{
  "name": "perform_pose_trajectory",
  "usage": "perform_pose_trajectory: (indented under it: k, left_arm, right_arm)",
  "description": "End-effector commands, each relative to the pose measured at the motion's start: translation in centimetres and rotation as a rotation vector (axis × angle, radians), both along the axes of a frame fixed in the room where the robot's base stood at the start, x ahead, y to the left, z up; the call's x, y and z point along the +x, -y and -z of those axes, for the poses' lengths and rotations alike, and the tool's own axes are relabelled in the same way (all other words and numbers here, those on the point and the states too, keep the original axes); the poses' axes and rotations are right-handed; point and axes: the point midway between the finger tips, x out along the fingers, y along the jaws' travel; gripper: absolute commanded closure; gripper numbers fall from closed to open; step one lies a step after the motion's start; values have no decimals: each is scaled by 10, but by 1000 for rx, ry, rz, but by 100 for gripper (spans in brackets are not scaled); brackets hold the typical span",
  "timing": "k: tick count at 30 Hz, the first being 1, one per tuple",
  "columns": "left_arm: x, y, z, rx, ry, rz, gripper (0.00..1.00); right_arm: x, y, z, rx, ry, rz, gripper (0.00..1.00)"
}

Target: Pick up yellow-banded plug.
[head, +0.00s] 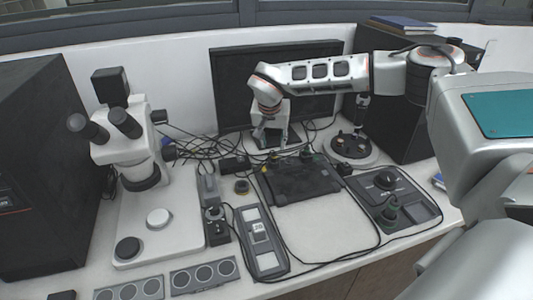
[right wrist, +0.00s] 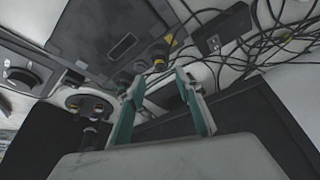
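The yellow-banded plug (right wrist: 159,58) shows in the right wrist view as a dark, short plug with a yellow ring. It stands by the edge of a dark flat panel. It also shows small in the head view (head: 273,156), just below my right gripper (head: 271,143). In the right wrist view my right gripper (right wrist: 160,78) is open, with its green-padded fingers on either side of the line to the plug. Nothing is between the fingertips; the remaining gap to the plug is hard to judge. My left gripper is in neither view.
A dark panel (head: 300,182) lies in front of the monitor (head: 228,95). Loose black cables (head: 207,150) crowd the bench to its left. A round stand (head: 369,160) is right of the gripper, and a microscope (head: 137,150) stands at left. Clear white bench lies in front of the panel.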

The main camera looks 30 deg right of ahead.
Motion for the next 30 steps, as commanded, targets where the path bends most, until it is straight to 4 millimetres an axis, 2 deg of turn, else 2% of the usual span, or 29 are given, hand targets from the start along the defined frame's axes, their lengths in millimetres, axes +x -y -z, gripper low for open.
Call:
perform_pose_trajectory:
  k: [6,18,27,28,30]
  left_arm:
    - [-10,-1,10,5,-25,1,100]
    - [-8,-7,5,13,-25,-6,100]
    - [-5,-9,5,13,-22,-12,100]
    - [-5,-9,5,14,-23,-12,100]
    - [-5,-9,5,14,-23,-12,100]
  right_arm:
    - [6,5,20,0,-3,1,66]
    - [24,18,64,1,-2,0,66]
    - [26,20,69,1,1,0,66]
    - [26,20,69,1,1,0,68]
    - [26,20,69,1,0,0,87]
